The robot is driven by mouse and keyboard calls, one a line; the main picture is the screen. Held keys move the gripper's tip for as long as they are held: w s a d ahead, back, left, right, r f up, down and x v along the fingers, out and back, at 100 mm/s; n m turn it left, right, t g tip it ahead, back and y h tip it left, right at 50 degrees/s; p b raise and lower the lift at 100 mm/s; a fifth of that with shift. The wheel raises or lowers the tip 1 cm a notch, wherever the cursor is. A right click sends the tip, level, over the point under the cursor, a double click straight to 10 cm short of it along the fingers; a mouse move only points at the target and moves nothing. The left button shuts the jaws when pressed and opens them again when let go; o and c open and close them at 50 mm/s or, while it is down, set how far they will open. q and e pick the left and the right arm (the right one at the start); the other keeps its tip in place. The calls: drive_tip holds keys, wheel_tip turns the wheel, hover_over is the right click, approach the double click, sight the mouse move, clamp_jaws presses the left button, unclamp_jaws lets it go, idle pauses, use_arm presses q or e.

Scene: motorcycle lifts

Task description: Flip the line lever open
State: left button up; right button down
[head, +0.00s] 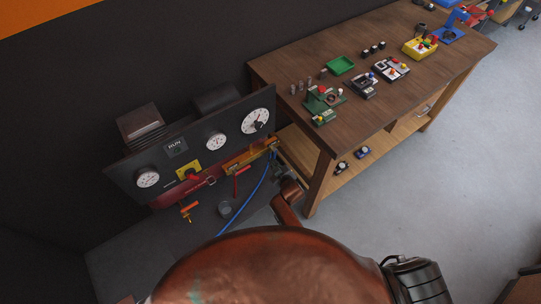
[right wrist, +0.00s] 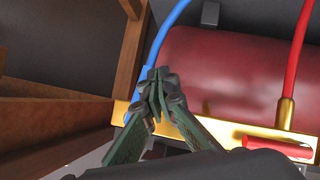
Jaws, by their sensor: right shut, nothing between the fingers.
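A brass manifold bar (head: 250,158) sits at the right lower edge of a dark gauge panel (head: 120,178) in the head view. My left gripper is not in view.
A red tank (right wrist: 225,70) lies behind the bar, with a red hose (right wrist: 297,60) rising at the right. A wooden workbench (head: 390,105) with several small devices stands close to the right of the panel. Grey floor (head: 430,190) lies open beyond.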

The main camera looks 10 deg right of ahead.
drive_tip(key=shift+s, duration=0.1)
idle(0.7)
drive_tip(key=v, duration=1.1)
drive_tip(key=shift+s+r, duration=0.2)
drive_tip(key=shift+s, duration=0.15)
drive_tip(key=shift+d, duration=0.1)
drive_tip(key=s+d+f+m+g, duration=0.1)
drive_tip(key=s+d+f+g, duration=0.15)
drive_tip(key=s+f, duration=0.55)
drive_tip(key=s+d+f+g+h, duration=0.1)
drive_tip(key=s+d+f, duration=0.25)
drive_tip(key=f, duration=0.75)
drive_tip(key=s+d+f+m+g, duration=0.1)
drive_tip(key=s+d+f+g, duration=0.15)
drive_tip(key=s+f, duration=0.55)
drive_tip(key=s+d+f+m+g, duration=0.1)
drive_tip(key=s+d+f, duration=0.2)
drive_tip(key=s+f, duration=0.3)
drive_tip(key=s+d+f+m+g+b, duration=0.1)
drive_tip(key=s+d+f, duration=0.3)
drive_tip(key=s, duration=1.1)
drive_tip(key=s+d+f+m+g+h, duration=0.1)
drive_tip(key=s+d+f+m+g, duration=0.1)
drive_tip(key=s+f, duration=0.5)
drive_tip(key=s+d, duration=0.1)
drive_tip(key=s, duration=0.3)
drive_tip(key=shift+d+f+g+b, duration=0.25)
drive_tip(key=shift+f+g+b, duration=0.05)
drive_tip(key=shift+b, duration=0.1)
